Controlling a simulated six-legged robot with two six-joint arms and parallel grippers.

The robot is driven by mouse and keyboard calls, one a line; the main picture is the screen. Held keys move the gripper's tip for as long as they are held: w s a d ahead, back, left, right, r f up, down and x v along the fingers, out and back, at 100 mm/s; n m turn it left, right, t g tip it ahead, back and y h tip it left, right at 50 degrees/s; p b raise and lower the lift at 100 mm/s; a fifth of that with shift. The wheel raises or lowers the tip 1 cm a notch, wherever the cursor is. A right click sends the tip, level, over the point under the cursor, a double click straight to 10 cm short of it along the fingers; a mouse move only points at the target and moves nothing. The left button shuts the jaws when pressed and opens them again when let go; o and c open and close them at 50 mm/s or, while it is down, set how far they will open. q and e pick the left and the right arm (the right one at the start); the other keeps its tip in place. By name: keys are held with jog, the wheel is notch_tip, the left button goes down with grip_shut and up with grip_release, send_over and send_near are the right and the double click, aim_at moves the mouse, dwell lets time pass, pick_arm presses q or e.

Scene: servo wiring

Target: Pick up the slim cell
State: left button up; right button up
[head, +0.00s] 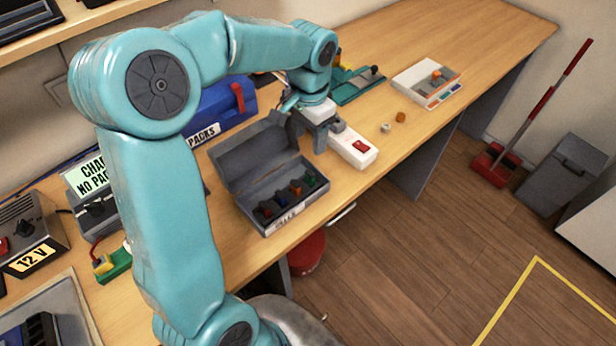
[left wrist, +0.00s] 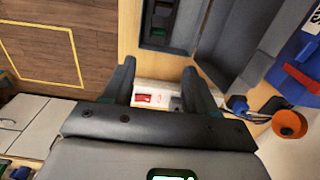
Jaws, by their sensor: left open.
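My left gripper (head: 329,136) is open, pointing down beside the right end of an open grey case (head: 253,160). Its two fingers also show in the left wrist view (left wrist: 160,78), apart, with nothing held between them. The case holds several dark cells (head: 291,196) with coloured ends, red, green, blue and orange among them. I cannot tell which of them, if any, is the slim cell. A white block with a red switch (head: 361,151) lies just right of and below the gripper; it also shows between and beyond the fingers in the left wrist view (left wrist: 150,92). My right gripper is not in view.
A blue box with a red handle (head: 222,103) stands behind the case. A white tray (head: 424,82) and a green board (head: 357,86) lie farther right. Small orange (head: 401,117) and pale pieces lie near the front edge. The far right tabletop is clear.

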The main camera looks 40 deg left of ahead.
pick_arm(q)
send_over(310, 173)
notch_tip(310, 173, down, 6)
jog(key=shift+r, duration=0.2)
jog(key=shift+s+d+f, duration=0.1)
jog(key=shift+f, duration=0.2)
jog(key=shift+f+p, duration=0.95)
jog(key=shift+f, duration=1.9)
grip_shut()
